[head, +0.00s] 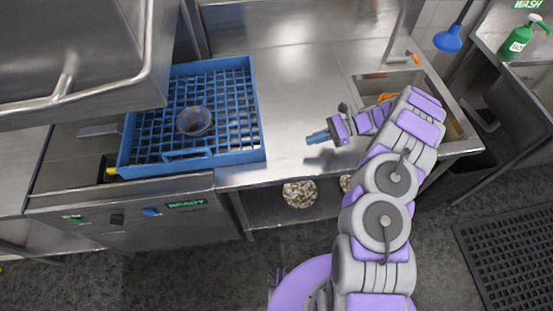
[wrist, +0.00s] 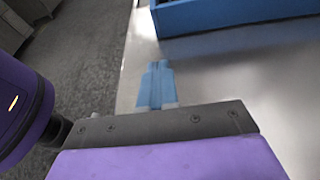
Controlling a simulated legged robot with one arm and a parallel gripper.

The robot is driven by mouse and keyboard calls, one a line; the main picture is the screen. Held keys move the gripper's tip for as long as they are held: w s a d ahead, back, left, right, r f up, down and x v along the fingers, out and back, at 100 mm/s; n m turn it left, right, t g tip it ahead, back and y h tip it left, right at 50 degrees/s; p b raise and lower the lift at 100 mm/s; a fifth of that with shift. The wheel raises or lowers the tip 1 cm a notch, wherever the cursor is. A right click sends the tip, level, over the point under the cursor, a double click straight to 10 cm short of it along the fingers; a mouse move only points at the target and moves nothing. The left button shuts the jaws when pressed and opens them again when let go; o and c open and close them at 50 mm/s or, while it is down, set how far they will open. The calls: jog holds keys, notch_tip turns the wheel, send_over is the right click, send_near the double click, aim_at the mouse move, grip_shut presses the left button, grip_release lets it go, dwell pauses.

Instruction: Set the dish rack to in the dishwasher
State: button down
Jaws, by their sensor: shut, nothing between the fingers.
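The blue dish rack (head: 256,110) is a square grid tray with raised walls. It lies flat, partly on the dishwasher bed at the left and reaching to the edge of the steel counter. A small brownish bowl (head: 195,121) sits in it. The dishwasher (head: 118,217) has a green READY display on its front, and its hood (head: 120,60) is raised above the rack's left side. My gripper (head: 308,139) is shut and empty above the counter, to the right of the rack and apart from it. In the wrist view the rack's wall (wrist: 235,14) shows ahead of the blue fingertips (wrist: 157,75).
The steel counter (head: 300,80) is bare between rack and sink. The sink (head: 440,105) holds something orange, mostly hidden by my arm. A blue plunger (head: 448,40) and green soap bottle (head: 517,42) are at the upper right. Bowls (head: 299,193) stand on the shelf below.

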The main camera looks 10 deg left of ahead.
aim_at(193, 162)
jog(key=shift+s+d+f, duration=0.1)
jog(key=shift+d+f, duration=0.25)
jog(key=shift+d, duration=0.2)
jog(key=x, duration=0.4)
jog(key=b+x, duration=0.1)
jog(key=x, duration=0.4)
jog(key=r+x, duration=0.1)
jog(key=x, duration=0.3)
jog(key=shift+a+b, duration=0.35)
jog(key=shift+a, duration=0.8)
jog(key=shift+d, duration=0.35)
jog(key=s+a+b, duration=0.1)
jog(key=s+a, duration=0.1)
jog(key=a, duration=0.7)
jog(key=s+a+b, duration=0.2)
jog(key=a, duration=0.7)
jog(key=s+a+b, duration=0.2)
jog(key=a, duration=0.7)
jog(key=shift+s+a, duration=0.2)
jog(key=shift+s, duration=0.1)
jog(key=shift+d+t, duration=0.15)
jog(key=shift+t, duration=0.15)
jog(key=p+v, duration=0.1)
jog(key=v, duration=0.3)
jog(key=f+p+v, duration=0.1)
jog(key=v, duration=0.8)
jog(key=shift+w+d+f+p, duration=0.15)
jog(key=shift+w+d+p, duration=0.15)
jog(key=shift+d+p, duration=0.1)
jog(key=shift+a, duration=0.1)
